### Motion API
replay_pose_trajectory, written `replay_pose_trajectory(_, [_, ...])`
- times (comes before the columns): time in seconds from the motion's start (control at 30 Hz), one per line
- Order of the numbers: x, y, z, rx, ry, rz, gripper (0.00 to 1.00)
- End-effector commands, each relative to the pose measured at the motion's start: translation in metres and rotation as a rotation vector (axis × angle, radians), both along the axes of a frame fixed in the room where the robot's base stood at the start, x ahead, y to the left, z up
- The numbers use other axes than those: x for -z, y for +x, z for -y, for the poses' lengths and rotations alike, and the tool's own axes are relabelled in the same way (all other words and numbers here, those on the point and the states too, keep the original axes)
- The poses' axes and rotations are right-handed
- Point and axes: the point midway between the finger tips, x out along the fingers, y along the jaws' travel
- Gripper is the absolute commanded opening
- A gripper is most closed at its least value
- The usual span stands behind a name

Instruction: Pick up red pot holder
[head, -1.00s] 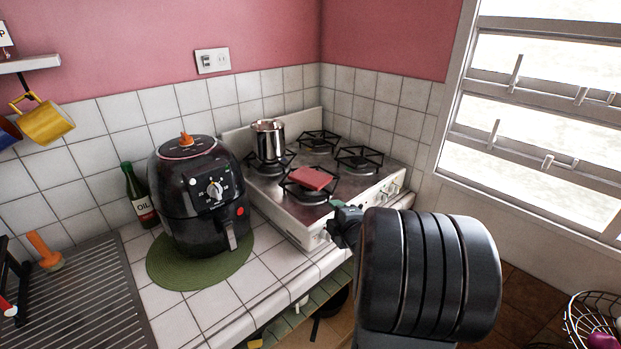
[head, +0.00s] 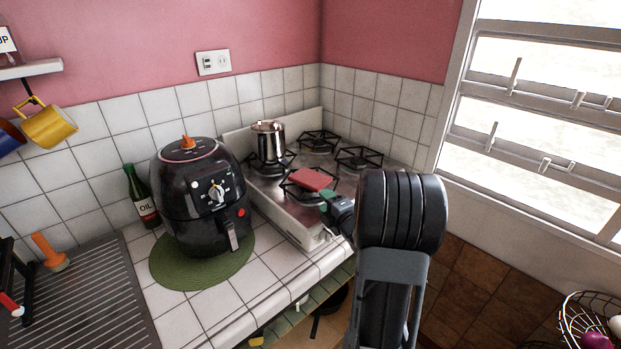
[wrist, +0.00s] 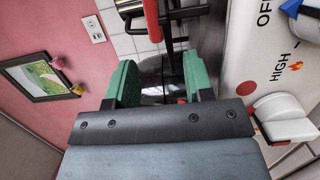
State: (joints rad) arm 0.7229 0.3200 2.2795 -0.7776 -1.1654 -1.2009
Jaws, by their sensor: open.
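The red pot holder (head: 311,178) lies flat on the front-left burner grate of the stove in the head view. In the wrist view the red pot holder (wrist: 152,20) shows edge-on at the top, beyond the fingertips and not between them. My gripper (head: 327,198) is at the stove's front edge, close to the near side of the pot holder. In the wrist view my gripper (wrist: 160,78) has its two green fingers spread apart with nothing held between them. I cannot tell the exact gap to the pot holder.
A steel pot (head: 268,141) stands on the back-left burner. A black air fryer (head: 197,195) sits on a green mat (head: 165,277) left of the stove, with an oil bottle (head: 140,195) behind it. The stove's control panel (wrist: 275,75) is close to my gripper.

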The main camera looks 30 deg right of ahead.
Motion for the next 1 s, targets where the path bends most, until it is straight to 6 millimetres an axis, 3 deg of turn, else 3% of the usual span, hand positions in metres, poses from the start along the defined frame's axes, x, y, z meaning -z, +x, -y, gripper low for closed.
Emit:
replay_pose_trajectory(0.4, [-0.004, 0.046, 0.004, -0.001, 0.001, 0.0, 0.48])
replay_pose_trajectory(0.77, [-0.002, 0.053, 0.005, 0.0, 0.0, 0.0, 0.48])
replay_pose_trajectory(1.0, [-0.003, 0.053, 0.005, 0.0, 0.0, 0.0, 0.26])
